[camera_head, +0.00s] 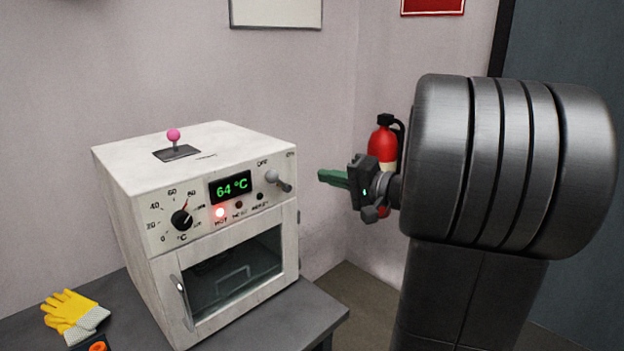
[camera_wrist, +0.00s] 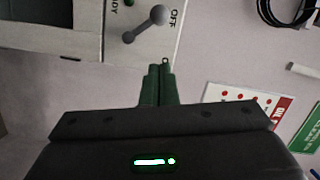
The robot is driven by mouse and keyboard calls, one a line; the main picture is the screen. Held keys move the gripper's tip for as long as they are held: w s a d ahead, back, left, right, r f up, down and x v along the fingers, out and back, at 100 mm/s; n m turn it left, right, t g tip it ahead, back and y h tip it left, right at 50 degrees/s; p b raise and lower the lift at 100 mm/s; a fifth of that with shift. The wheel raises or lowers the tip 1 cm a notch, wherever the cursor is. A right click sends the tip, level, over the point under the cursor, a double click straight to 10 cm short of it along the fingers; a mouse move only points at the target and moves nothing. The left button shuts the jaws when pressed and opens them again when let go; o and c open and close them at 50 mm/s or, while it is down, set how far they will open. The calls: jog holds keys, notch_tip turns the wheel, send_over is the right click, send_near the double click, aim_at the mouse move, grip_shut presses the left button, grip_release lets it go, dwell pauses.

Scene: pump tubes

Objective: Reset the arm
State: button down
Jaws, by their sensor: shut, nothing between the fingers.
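My gripper (camera_head: 324,175) is in the air to the right of the white oven's upper front corner, apart from it in the head view. Its green fingers are together with nothing between them, as the wrist view (camera_wrist: 158,72) also shows. The white oven (camera_head: 160,170) stands on a grey table with its door closed. Its display (camera_head: 230,187) reads 64 °C and a red lamp (camera_head: 220,212) is lit. A grey toggle lever (camera_head: 279,181) sits at the panel's right, below the word OFF; the lever also shows in the wrist view (camera_wrist: 146,25).
Yellow gloves (camera_head: 70,314) lie on the grey table (camera_head: 318,312) left of the oven, near an orange knob (camera_head: 97,347). A red fire extinguisher (camera_head: 383,143) is behind my arm by the wall. A pink-topped lever (camera_head: 174,135) stands on the oven.

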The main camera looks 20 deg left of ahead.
jog(key=v, duration=0.4)
jog(key=shift+w+d, duration=0.15)
jog(key=shift+d, duration=0.2)
